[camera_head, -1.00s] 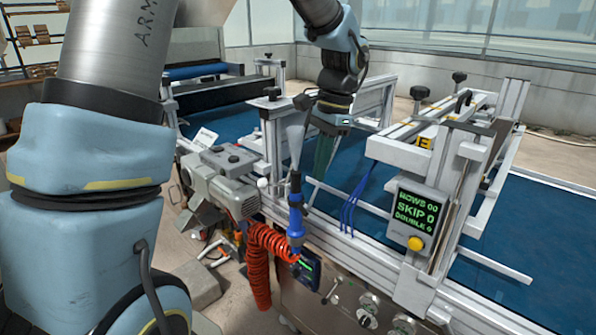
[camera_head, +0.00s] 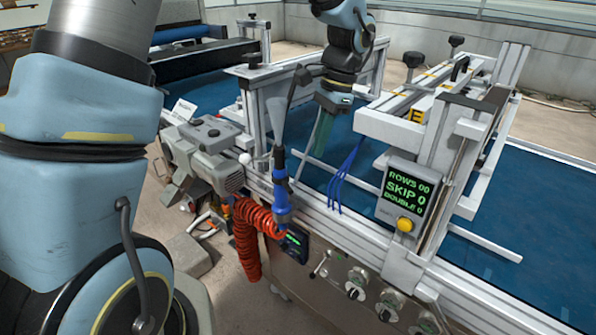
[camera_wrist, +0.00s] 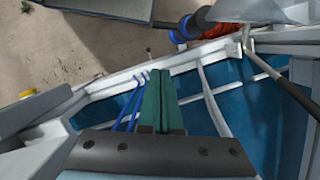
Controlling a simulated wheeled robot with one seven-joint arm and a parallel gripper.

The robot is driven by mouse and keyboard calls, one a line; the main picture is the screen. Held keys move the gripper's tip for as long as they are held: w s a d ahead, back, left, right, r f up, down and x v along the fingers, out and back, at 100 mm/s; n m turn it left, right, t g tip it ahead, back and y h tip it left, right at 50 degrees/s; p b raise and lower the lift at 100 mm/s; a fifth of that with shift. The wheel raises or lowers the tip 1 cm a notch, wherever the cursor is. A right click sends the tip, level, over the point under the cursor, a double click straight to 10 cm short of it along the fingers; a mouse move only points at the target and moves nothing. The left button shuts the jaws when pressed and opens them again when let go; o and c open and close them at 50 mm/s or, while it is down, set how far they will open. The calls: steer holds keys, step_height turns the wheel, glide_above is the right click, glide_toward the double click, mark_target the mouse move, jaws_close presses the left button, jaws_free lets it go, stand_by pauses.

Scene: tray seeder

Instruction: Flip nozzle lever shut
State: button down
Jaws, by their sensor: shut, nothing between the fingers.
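My gripper (camera_head: 317,152) has long green fingers, pressed together and empty. It hangs pointing down over the blue belt, behind the machine's front rail. In the wrist view its fingers (camera_wrist: 158,76) point toward that rail, near the blue tubes. A blue air nozzle (camera_head: 281,190) with a coiled orange hose stands upright at the front rail, left of my gripper and apart from it. It shows partly at the top of the wrist view (camera_wrist: 186,29). A small lever (camera_head: 320,264) sits on the front panel below; I cannot tell whether it is the nozzle lever.
A display box (camera_head: 405,190) with a yellow button stands on the rail to the right. Blue tubes (camera_head: 346,180) rise between it and my gripper. A grey motor (camera_head: 205,155) is at the left. A slanted grey rod (camera_wrist: 285,85) crosses the wrist view's right side.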

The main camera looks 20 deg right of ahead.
mark_target(287, 187)
steer(key=a+f+p, duration=0.2)
steer(key=a+f, duration=0.3)
steer(key=f, duration=0.1)
steer(key=shift+s+f, duration=0.3)
